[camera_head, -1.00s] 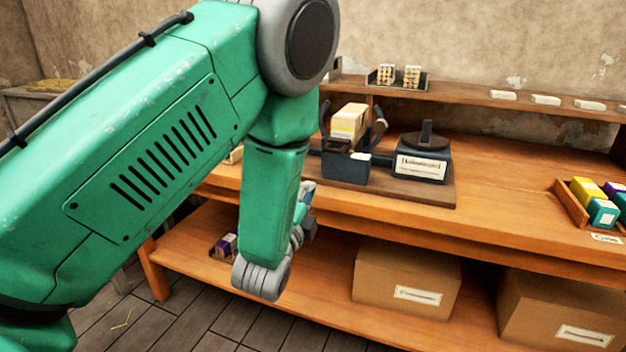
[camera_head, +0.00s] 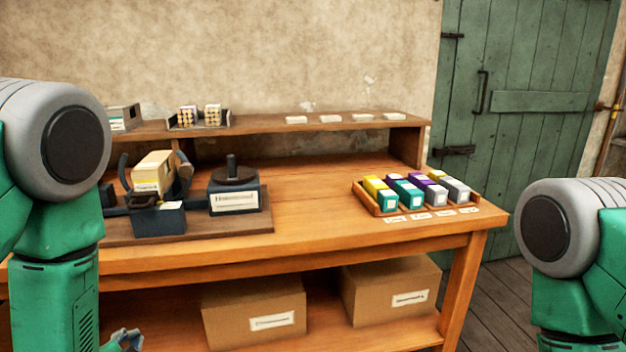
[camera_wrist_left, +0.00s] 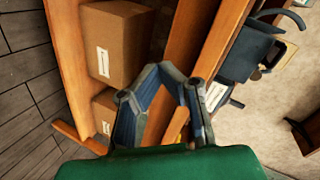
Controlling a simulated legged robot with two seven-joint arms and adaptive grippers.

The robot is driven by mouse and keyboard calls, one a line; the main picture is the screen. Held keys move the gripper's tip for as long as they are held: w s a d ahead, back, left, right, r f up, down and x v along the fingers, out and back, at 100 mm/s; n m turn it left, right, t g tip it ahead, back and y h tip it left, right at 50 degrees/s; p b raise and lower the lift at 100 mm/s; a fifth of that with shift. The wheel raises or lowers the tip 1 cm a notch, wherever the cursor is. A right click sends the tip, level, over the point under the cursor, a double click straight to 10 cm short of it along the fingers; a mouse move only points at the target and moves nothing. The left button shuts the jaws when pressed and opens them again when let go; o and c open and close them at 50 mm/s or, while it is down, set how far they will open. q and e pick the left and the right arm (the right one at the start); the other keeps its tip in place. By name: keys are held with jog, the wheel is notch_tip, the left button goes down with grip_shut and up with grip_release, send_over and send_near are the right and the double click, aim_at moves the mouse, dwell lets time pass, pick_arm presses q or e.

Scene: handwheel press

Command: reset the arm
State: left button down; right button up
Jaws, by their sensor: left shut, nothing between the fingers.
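My left arm (camera_head: 55,260) hangs at the left edge of the head view, in front of the workbench. Part of my left gripper (camera_head: 124,341) shows at the bottom edge there. In the left wrist view my left gripper (camera_wrist_left: 160,72) has its blue-grey fingers bent together at the tips, shut with nothing between them. My right arm (camera_head: 585,270) stands at the right edge of the head view; its gripper is out of frame. The press (camera_head: 158,195) sits on the bench at left, holding a pale yellow block (camera_head: 153,172).
The workbench (camera_head: 310,228) has a clear middle. A dark box with a round top (camera_head: 234,198) stands beside the press. A wooden tray (camera_head: 362,199) holds several coloured boxes. Cardboard boxes (camera_head: 253,312) (camera_head: 392,288) sit on the lower shelf. A green door (camera_head: 540,140) is behind.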

pick_arm(q)
jog(key=s+d+f+n+g+h, duration=0.1)
jog(key=s+d+f+n+g, duration=0.1)
jog(key=s, duration=0.7)
jog(key=s+d+f+n+g+h+p, duration=0.1)
jog(key=s+f+n+g, duration=0.3)
jog(key=s+f, duration=0.5)
jog(key=s+d+f+n+g+h, duration=0.1)
jog(key=s+d+f+n+g, duration=0.2)
jog(key=s, duration=0.6)
notch_tip(320, 180, down, 3)
jog(key=g, duration=0.3)
jog(key=shift+s+r+n+g, duration=0.2)
jog(key=shift+s+n+g, duration=0.1)
jog(key=shift+n, duration=0.1)
